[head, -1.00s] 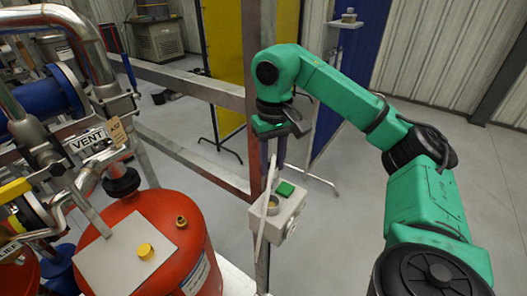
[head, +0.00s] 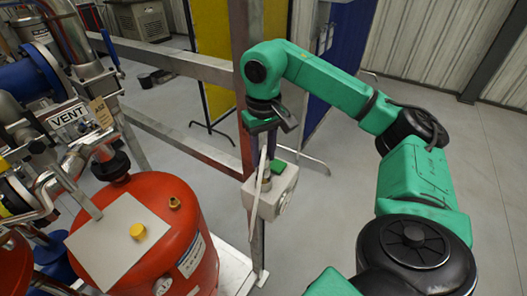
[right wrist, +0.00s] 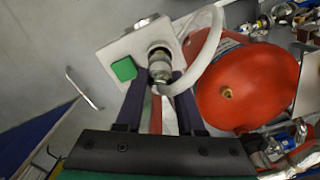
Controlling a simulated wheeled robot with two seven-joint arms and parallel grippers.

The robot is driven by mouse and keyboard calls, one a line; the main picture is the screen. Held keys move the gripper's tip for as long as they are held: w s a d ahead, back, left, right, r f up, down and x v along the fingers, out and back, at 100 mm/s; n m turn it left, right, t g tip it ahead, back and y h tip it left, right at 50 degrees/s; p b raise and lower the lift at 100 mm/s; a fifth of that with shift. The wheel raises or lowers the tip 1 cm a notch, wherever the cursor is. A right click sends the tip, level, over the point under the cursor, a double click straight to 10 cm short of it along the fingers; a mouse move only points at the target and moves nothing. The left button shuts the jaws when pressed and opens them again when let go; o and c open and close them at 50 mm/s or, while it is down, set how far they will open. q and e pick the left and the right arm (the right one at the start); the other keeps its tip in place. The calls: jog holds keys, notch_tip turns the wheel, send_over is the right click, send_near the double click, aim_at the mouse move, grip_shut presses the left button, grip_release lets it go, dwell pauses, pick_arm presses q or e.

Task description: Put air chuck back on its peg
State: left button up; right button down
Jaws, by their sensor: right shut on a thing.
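In the right wrist view, my right gripper (right wrist: 160,90) is shut on the silver air chuck (right wrist: 159,66), with a white hose (right wrist: 212,48) curving off to the right. The chuck lies in line with the top of the box (right wrist: 112,52), beside the green button (right wrist: 124,69). Whether it touches the box or a peg there cannot be told; the fingers and hose cover this spot in the head view. My left gripper is not in view.
A red tank (head: 180,235) with a grey plate and yellow cap stands left of the box. Pipework with a VENT tag (head: 68,117) is farther left. Open floor (head: 325,215) lies to the right.

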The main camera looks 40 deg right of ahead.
aim_at(264, 167)
jog(key=shift+s, duration=0.1)
dwell(0.3)
dwell(0.3)
jog(key=shift+f, duration=0.15)
jog(key=shift+f+b, duration=0.7)
jog(key=shift+f+b, duration=0.55)
jog(key=shift+f, duration=0.1)
jog(key=shift+f, duration=0.2)
jog(key=shift+f+b, duration=0.55)
